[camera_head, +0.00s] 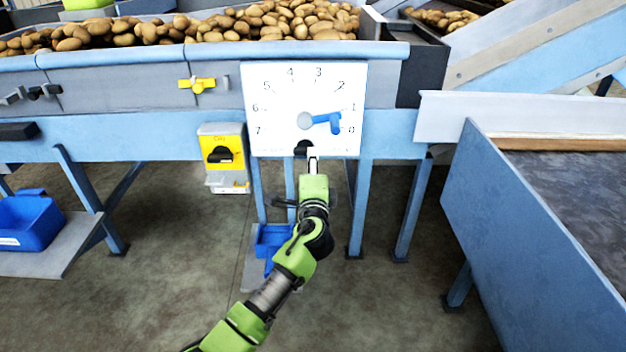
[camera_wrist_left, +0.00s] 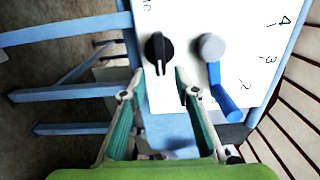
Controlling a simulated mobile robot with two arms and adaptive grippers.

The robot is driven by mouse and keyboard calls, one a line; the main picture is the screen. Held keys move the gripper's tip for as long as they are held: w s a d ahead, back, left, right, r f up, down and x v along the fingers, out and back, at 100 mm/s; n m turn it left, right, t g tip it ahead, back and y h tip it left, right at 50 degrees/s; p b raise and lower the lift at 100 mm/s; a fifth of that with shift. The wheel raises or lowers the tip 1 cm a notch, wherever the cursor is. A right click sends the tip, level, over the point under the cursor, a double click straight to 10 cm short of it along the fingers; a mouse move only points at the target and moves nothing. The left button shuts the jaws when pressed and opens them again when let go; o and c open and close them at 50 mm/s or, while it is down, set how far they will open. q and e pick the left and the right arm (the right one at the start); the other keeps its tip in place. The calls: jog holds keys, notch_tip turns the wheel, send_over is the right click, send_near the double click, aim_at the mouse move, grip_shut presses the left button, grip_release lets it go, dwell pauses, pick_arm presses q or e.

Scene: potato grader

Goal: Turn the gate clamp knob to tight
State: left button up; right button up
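The gate clamp knob is a small black knob (camera_head: 301,148) at the bottom edge of a white dial plate (camera_head: 275,100); the knob (camera_wrist_left: 157,48) also shows in the left wrist view, its pointer ridge toward the gripper. My left gripper (camera_head: 312,160) is just below and in front of it. In the left wrist view the gripper (camera_wrist_left: 160,74) has its fingers apart, with the knob between and just beyond the tips; contact is not visible. A blue handle (camera_head: 328,122) on a grey hub points between 0 and 1. My right gripper is not in view.
A yellow switch box (camera_head: 222,160) with a black knob hangs left of the plate. A yellow lever (camera_head: 197,84) is above it. Potatoes (camera_head: 270,20) fill the trough behind. A blue-sided table (camera_head: 535,220) stands to the right. The floor in front is mostly open.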

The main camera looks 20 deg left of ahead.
pick_arm(q)
jog(key=v, duration=0.9)
